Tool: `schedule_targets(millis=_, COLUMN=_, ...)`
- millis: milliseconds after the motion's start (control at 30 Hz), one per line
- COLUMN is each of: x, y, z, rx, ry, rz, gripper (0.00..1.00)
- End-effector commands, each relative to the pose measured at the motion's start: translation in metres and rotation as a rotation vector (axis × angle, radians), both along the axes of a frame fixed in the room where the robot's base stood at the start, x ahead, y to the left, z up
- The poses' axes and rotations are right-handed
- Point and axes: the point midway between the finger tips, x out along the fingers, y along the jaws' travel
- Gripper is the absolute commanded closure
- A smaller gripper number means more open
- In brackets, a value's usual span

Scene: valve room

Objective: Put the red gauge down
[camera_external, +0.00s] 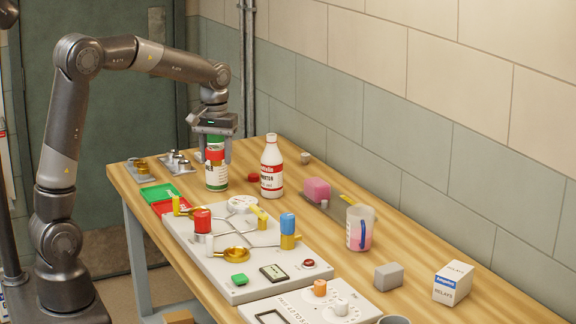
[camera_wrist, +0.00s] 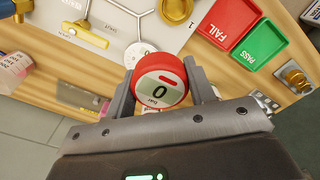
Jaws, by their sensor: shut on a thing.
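The red gauge (camera_wrist: 159,82) is round, with a red rim and a pale display reading 0. In the wrist view it sits between the two fingers of my gripper (camera_wrist: 165,88), which is shut on it. In the external view my gripper (camera_external: 216,158) points down at the far end of the bench, at a green, white and red can (camera_external: 216,181). A red patch shows between the fingers there; I cannot tell gauge from can label, nor whether the gauge touches the can.
A red FAIL tray (camera_wrist: 229,20) and a green PASS tray (camera_wrist: 258,45) lie near the valve board (camera_external: 207,252). A white bottle (camera_external: 271,168) and a small red disc (camera_external: 253,177) stand right of the can. A beaker (camera_external: 360,228) stands farther right.

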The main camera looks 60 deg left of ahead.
Motion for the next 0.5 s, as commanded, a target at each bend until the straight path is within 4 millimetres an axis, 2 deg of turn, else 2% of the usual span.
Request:
schedule_targets(millis=100, x=0.001, y=0.000, z=0.032, rx=0.002, ry=-0.006, rz=0.000, gripper=0.79)
schedule_targets(millis=233, x=0.001, y=0.001, z=0.058, rx=0.001, ry=-0.006, rz=0.001, gripper=0.79)
schedule_targets(millis=500, x=0.019, y=0.060, z=0.058, rx=-0.002, ry=-0.001, rz=0.010, gripper=0.79)
